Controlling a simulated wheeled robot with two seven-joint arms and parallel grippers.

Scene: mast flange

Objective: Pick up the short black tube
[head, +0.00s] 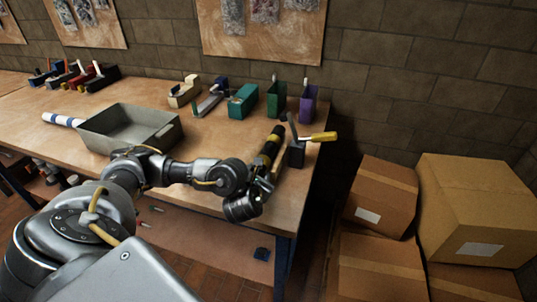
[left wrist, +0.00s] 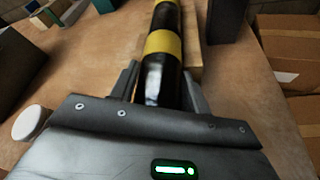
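The short black tube (head: 270,148) with yellow bands is near the right end of the workbench, close to its front edge. In the left wrist view the tube (left wrist: 162,50) runs away from the palm, between the two fingers. My left gripper (head: 262,178) is around the near part of the tube; my wrist partly hides it in the head view. In the left wrist view the fingers (left wrist: 160,88) stand on both sides of the tube, with a thin gap showing at the left finger. My right gripper is not in view.
A yellow-handled tool (head: 322,137) sits at a dark block (head: 296,154) just right of the tube. A grey metal tray (head: 168,138) and a white-and-blue tube (head: 62,119) are to the left. Several coloured holders line the back. Cardboard boxes (head: 380,190) stand right of the bench (head: 225,140).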

